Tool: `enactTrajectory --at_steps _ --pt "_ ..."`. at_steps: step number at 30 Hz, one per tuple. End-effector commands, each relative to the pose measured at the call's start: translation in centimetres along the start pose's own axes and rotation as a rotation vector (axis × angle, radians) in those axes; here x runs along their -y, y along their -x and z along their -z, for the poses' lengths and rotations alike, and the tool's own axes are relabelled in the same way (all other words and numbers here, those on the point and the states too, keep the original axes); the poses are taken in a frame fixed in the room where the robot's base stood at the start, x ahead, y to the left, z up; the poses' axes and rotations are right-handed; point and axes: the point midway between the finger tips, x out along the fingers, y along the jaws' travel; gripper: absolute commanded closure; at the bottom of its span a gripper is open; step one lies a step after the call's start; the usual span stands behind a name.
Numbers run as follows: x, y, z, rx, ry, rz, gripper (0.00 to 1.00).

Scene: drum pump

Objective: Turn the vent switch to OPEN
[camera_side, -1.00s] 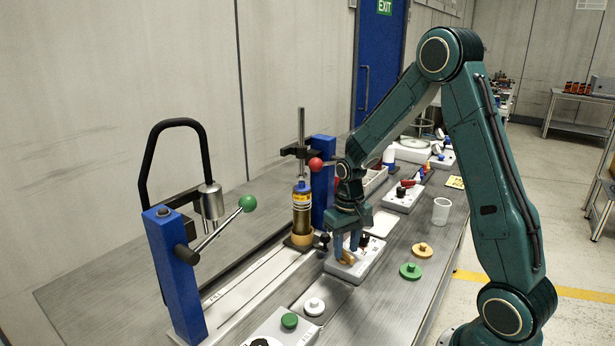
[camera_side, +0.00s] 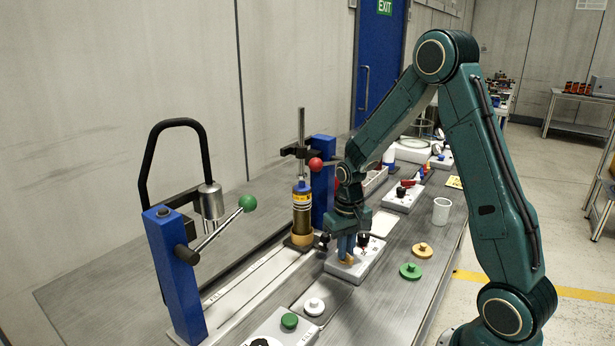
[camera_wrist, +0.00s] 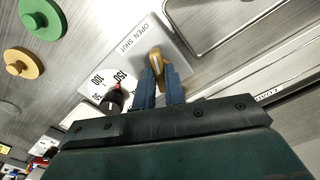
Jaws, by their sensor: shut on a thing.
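The vent switch (camera_wrist: 157,58) is a small brass-coloured lever on a pale panel (camera_wrist: 146,40) lettered OPEN and SHUT in the wrist view. My gripper (camera_wrist: 160,76) has its two blue fingers shut on the switch, one on each side. The lever's tip points up past the fingertips, below the lettering; which word it points at I cannot tell. In the side view my gripper (camera_side: 346,254) is low over the panel (camera_side: 352,272), and the brass switch (camera_side: 347,260) shows just below the fingers.
A black dial knob (camera_wrist: 115,98) with a red mark sits beside the switch. Green (camera_side: 410,271) and yellow (camera_side: 422,250) knobbed discs and a white cup (camera_side: 441,211) stand to the right. A bottle (camera_side: 302,212) and a blue post (camera_side: 322,185) stand behind, left.

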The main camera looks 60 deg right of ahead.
Motion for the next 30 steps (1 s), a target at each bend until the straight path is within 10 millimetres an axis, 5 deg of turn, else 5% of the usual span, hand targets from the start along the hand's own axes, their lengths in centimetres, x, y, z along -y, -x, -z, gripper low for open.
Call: enactTrajectory --at_steps 19,20,22,30 --pt "0.06 0.07 0.04 -0.001 -0.162 0.0 1.0" --pt "0.06 0.07 0.05 -0.001 -0.162 0.0 0.82" --pt "0.06 0.07 0.04 -0.001 -0.161 0.0 0.68" --pt "0.06 0.04 0.02 0.0 -0.16 0.0 0.66"
